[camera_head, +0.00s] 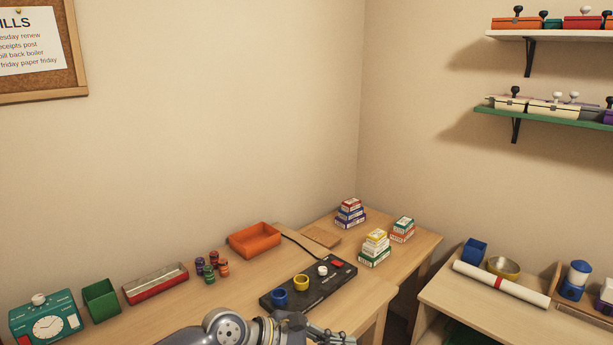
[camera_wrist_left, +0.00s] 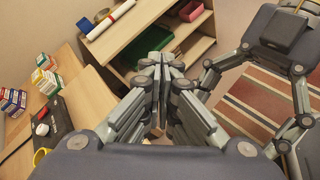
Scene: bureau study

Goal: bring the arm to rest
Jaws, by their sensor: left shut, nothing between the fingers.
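My left arm comes in at the bottom of the head view, and its gripper (camera_head: 335,337) is low in front of the desk (camera_head: 185,318). In the left wrist view the fingers of my left gripper (camera_wrist_left: 163,68) meet at their tips with nothing between them. My right gripper (camera_wrist_left: 240,118) shows at the right of the left wrist view, above the striped rug. Its two finger linkages stand wide apart, with nothing seen between them. The right gripper is not in the head view.
A black panel (camera_head: 335,287) with blue and yellow rings lies near the left gripper. Small stacked boxes (camera_head: 375,248), an orange tray (camera_head: 254,240), a red tray (camera_head: 155,283), a green bin (camera_head: 101,300) and a teal clock (camera_head: 46,322) stand on the desk. A shelf unit (camera_head: 440,293) is at right.

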